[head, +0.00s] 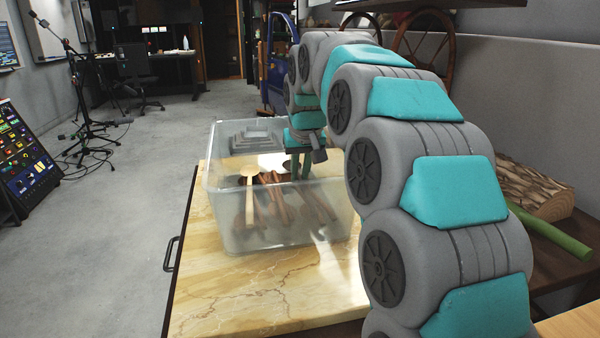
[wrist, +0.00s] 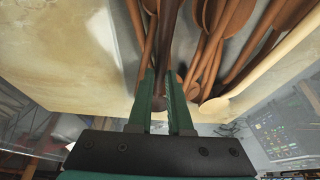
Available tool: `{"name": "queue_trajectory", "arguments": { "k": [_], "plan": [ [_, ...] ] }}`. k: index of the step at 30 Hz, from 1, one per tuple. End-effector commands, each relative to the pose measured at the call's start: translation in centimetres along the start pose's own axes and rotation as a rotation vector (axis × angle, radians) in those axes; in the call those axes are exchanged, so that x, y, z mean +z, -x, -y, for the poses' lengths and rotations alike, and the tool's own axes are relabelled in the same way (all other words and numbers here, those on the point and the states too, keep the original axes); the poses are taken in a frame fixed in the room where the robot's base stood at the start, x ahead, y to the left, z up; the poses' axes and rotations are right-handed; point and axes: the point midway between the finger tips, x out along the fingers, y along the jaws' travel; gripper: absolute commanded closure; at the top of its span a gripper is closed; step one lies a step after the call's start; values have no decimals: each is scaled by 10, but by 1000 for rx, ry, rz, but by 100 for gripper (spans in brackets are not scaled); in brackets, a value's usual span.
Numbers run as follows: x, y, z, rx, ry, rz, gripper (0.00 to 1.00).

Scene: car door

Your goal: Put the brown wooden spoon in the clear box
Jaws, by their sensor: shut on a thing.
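The clear box (head: 290,235) stands on the tabletop with several wooden spoons inside it. My gripper (head: 302,170) points down over the right part of the box, its fingertips seemingly within the box opening. In the wrist view my gripper (wrist: 162,88) is shut on a dark brown wooden spoon (wrist: 165,45), whose dark shaft runs up between the green fingers. The far end of that spoon is out of the wrist view. In the head view, my fingers and the box wall make the held spoon hard to pick out.
A pale wooden spoon (head: 249,190) leans in the box, and reddish-brown spoons (wrist: 213,35) lie right of the held one. The marble-like tabletop (head: 235,300) is clear in front. A log (head: 535,190) and green rod (head: 550,230) lie at the right.

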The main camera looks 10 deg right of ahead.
Motion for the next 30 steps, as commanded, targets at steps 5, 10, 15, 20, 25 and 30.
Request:
{"name": "queue_trajectory", "arguments": {
  "k": [5,10,15,20,25,30],
  "plan": [
    [1,-2,0,0,0,1,100],
    [1,-2,0,0,1,1,67],
    [1,-2,0,0,1,1,53],
    [1,-2,0,0,1,1,53],
    [-1,6,0,0,0,-2,53],
    [-1,32,0,1,1,-3,53]
  ]
}}
